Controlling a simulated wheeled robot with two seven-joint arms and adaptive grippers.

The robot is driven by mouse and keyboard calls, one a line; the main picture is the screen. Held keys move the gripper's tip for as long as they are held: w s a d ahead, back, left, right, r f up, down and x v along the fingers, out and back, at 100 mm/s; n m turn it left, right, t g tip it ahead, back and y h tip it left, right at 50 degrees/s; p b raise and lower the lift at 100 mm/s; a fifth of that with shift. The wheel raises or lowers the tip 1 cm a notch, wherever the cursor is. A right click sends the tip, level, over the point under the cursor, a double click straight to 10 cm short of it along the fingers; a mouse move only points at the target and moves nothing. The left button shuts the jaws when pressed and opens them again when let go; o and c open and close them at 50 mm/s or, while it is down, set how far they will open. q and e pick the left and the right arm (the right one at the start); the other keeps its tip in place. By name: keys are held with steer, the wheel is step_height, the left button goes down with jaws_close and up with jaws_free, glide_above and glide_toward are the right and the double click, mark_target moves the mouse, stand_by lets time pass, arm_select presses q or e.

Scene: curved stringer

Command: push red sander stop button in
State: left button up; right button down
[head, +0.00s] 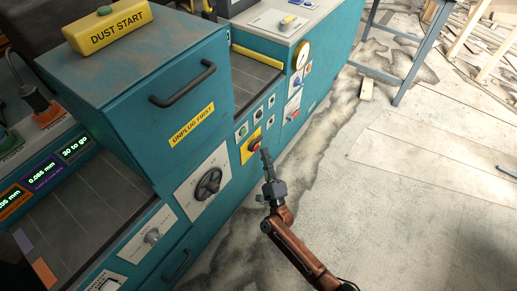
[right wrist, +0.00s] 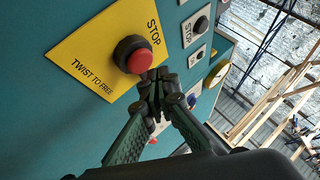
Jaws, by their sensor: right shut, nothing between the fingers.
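The red sander stop button (right wrist: 139,60) has a dark collar and sits on a yellow plate (right wrist: 90,50) lettered STOP and TWIST TO FREE. In the head view the button (head: 255,145) is on the front of the teal machine, partly behind my right gripper (head: 265,153). The right gripper is shut and empty. In the right wrist view its fingertips (right wrist: 158,78) are at the lower right edge of the button. I cannot tell whether they touch it, nor how far in the button sits. My left gripper is not in view.
Small buttons (head: 257,114) and a black rotary knob (head: 208,184) flank the plate on the teal machine. A handle (head: 183,88) juts from the upper housing. The floor (head: 400,190) to the right is open, with a blue-grey metal stand (head: 410,70) behind.

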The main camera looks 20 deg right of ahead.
steer(key=shift+s+d, duration=0.2)
steer(key=shift+s, duration=0.05)
steer(key=s+d, duration=0.1)
steer(key=s, duration=0.1)
steer(key=s+d+p, duration=0.1)
steer(key=shift+s+d, duration=0.35)
steer(key=shift+d, duration=0.05)
stand_by(0.6)
